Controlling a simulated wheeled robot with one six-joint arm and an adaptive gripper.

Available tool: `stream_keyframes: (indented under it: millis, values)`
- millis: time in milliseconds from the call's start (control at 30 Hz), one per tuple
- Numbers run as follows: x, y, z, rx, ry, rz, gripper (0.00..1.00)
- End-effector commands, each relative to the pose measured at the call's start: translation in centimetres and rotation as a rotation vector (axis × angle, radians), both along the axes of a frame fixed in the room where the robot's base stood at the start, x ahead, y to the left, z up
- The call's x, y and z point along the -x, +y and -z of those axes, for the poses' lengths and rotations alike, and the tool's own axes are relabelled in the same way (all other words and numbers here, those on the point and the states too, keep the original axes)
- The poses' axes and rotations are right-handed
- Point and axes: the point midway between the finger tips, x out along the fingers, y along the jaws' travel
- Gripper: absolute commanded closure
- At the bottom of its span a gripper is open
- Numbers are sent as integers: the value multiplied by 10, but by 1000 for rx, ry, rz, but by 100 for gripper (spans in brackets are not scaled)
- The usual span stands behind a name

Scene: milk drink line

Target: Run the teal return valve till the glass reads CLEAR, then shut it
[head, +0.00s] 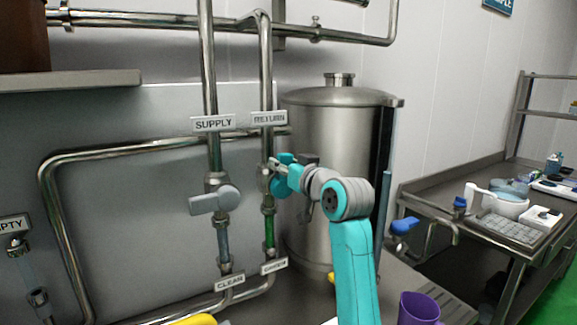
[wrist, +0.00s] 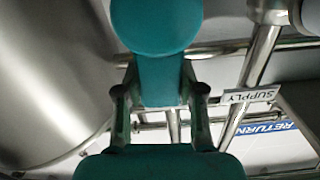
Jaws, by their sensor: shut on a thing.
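The teal return valve (head: 279,187) sits on the pipe under the RETURN label (head: 269,118). My gripper (head: 287,175) is at this valve and partly hides it. In the wrist view, the teal handle (wrist: 163,82) with its round hub (wrist: 157,24) lies between the two fingers of my gripper (wrist: 160,94), which is shut on it. How far the handle is turned is hard to tell. The return sight glass (head: 269,232) below the valve shows green. A small tag (head: 274,266) under it is too blurred to read surely.
The grey supply valve (head: 215,199) is close on the left, with a bluish-grey glass (head: 223,243) under it. A steel tank (head: 337,110) stands right behind my gripper. A purple cup (head: 419,308) is at the lower right. A steel side table (head: 440,190) stands at the right.

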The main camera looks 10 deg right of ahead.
Motion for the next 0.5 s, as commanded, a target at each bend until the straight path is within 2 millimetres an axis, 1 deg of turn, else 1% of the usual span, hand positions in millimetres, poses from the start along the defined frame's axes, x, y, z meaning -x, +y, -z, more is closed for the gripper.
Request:
stream_keyframes:
  millis: [200,500]
  values:
    - [1,5,1,77,-23,1,100]
    - [2,6,1,110,-34,1,100]
